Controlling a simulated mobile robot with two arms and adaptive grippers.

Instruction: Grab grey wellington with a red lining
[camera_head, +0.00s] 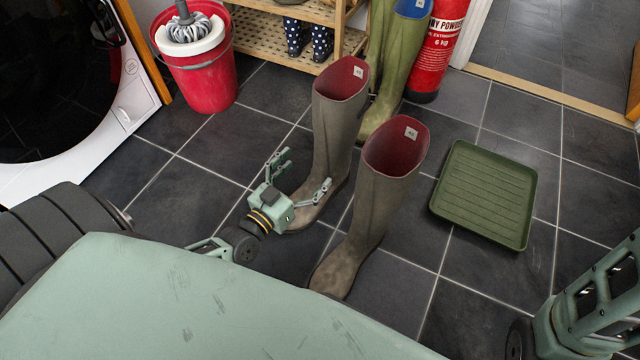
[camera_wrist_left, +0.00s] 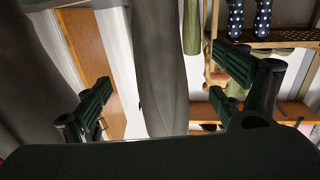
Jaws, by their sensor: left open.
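Two grey wellingtons with red linings stand upright on the tiled floor. The farther wellington (camera_head: 330,135) is beside my left gripper (camera_head: 304,172); the nearer wellington (camera_head: 372,205) stands to its right and closer to me. My left gripper is open, its two fingers spread on the near side of the farther wellington's lower shaft and foot. In the left wrist view, a grey boot shaft (camera_wrist_left: 158,65) shows between the open fingers (camera_wrist_left: 168,88), with no clear grip on it. Another grey shape (camera_wrist_left: 35,75) fills the left edge. My right gripper is not visible.
A green boot tray (camera_head: 485,195) lies on the right. Green wellingtons (camera_head: 395,70) and a red fire extinguisher (camera_head: 437,45) stand behind the grey pair. A red mop bucket (camera_head: 200,65), a wooden rack (camera_head: 265,45) and a white washing machine (camera_head: 120,100) are at the back left.

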